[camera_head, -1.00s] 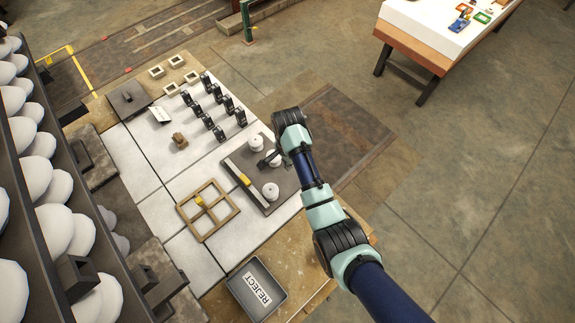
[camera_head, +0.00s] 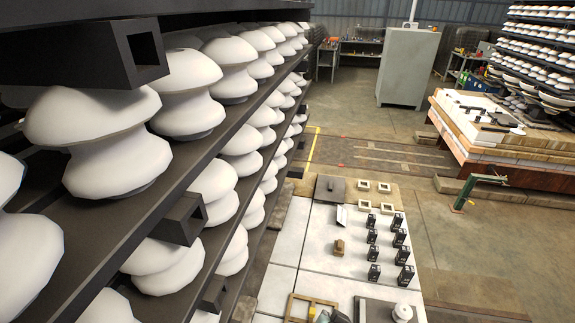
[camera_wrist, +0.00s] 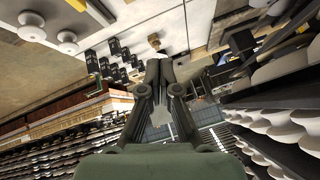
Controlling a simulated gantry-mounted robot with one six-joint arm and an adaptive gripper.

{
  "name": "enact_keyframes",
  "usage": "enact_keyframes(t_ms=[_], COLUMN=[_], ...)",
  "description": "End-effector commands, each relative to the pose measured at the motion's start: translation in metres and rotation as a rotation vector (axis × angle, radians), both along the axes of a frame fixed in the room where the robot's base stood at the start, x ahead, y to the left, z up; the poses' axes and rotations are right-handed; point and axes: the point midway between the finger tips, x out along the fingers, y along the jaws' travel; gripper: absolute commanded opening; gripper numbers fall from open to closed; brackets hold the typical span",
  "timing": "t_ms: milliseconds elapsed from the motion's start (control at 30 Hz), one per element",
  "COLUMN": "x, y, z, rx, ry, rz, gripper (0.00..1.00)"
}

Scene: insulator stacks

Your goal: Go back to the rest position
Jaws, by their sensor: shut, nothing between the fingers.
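My gripper (camera_wrist: 159,62) shows in the wrist view with its two fingers brought together and nothing between them. It is held up in the air, and the worktable (camera_wrist: 168,18) shows beyond the fingers. White insulators (camera_wrist: 67,38) stand at the upper left of the wrist view, apart from the gripper. In the head view one white insulator (camera_head: 402,312) on a dark plate (camera_head: 373,310) shows at the bottom edge. My arm is mostly out of the head view.
Racks of white insulators (camera_head: 105,165) fill the left of the head view. Several black blocks (camera_head: 374,272), a brown block (camera_head: 339,247) and a wooden frame (camera_head: 291,305) are on the worktable. A grey cabinet (camera_head: 405,65) and another table (camera_head: 478,150) stand farther back.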

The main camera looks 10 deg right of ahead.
Motion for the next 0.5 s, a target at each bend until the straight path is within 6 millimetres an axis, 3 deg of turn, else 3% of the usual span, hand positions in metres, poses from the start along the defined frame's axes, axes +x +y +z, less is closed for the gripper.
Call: enact_keyframes(t_ms=[33,100,300,333,500], x=[-0.002,-0.009,-0.053,-0.049,-0.048], y=[0.034,0.073,0.161,0.156,0.152], z=[0.022,0.051,0.132,0.159,0.229], rx=[-0.072,-0.174,-0.436,-0.429,-0.423], ry=[-0.063,-0.146,-0.378,-0.366,-0.36], rz=[0.123,0.274,0.606,0.591,0.58], gripper=[0.0,0.0,0.0,0.0,0.0])
